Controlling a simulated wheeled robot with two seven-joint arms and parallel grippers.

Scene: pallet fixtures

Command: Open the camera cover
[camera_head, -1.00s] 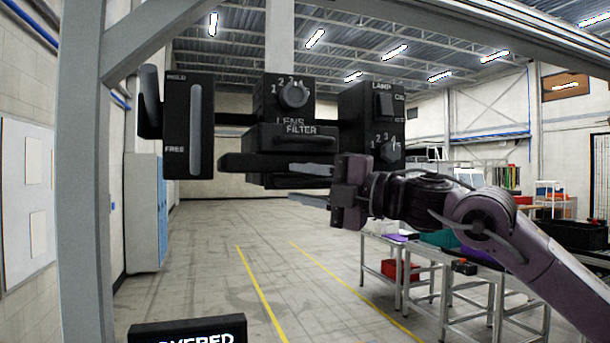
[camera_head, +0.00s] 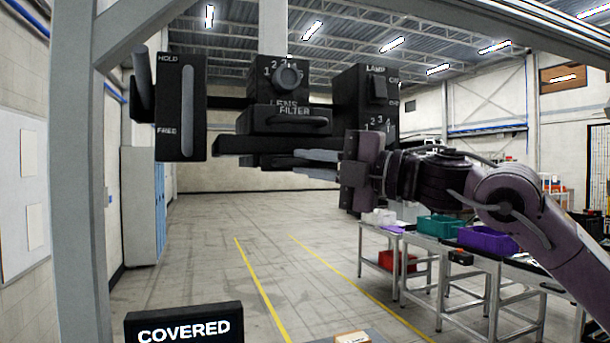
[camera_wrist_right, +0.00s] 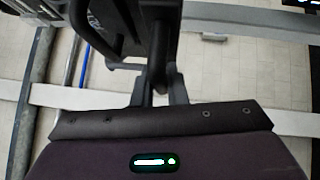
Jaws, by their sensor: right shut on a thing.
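A black camera fixture hangs in the head view, with a LENS dial (camera_head: 288,76), a FILTER block (camera_head: 290,121) and a flat dark plate (camera_head: 232,149) below it. I cannot tell for sure which part is the camera cover. A black sign (camera_head: 184,327) reads COVERED. My right gripper (camera_head: 300,160) reaches in from the right, under the FILTER block. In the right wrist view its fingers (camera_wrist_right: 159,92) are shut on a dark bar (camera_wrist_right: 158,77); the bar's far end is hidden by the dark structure. My left gripper is not in view.
A HOLD/FREE slider box (camera_head: 172,108) is at the left and a LAMP box (camera_head: 362,95) at the right, close to my right gripper. A grey frame post (camera_head: 78,200) stands left. Tables with bins (camera_head: 438,227) are behind at right. The floor between is clear.

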